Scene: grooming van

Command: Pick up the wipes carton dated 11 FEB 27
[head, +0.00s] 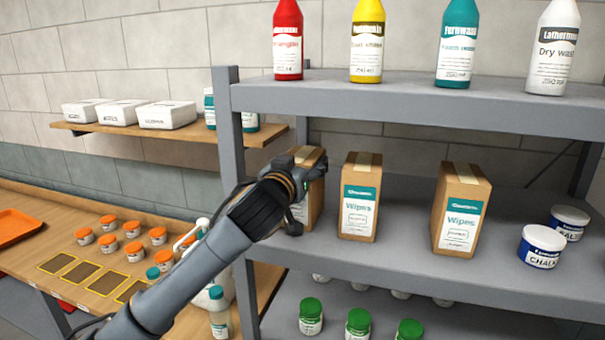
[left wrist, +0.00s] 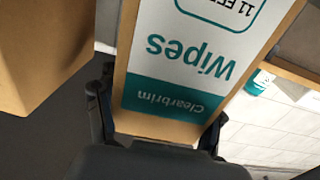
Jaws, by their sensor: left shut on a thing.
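Three brown wipes cartons with white and teal labels are at the middle shelf in the head view. My left gripper (head: 298,190) is shut on the leftmost carton (head: 315,200), partly hidden behind the gripper. In the left wrist view this carton (left wrist: 180,60) fills the middle between the fingers, upside down; its label reads "Clearbrim Wipes" and a date starting "11 FE", cut off by the picture edge. I cannot tell whether it still touches the shelf. The middle carton (head: 359,198) and right carton (head: 461,210) stand upright; their dates are too small to read. My right gripper is not in view.
The grey shelf unit (head: 400,110) carries several bottles on top. The shelf's left post (head: 232,150) is close to my left gripper. A wooden bench (head: 40,225) with orange-lidded jars lies left.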

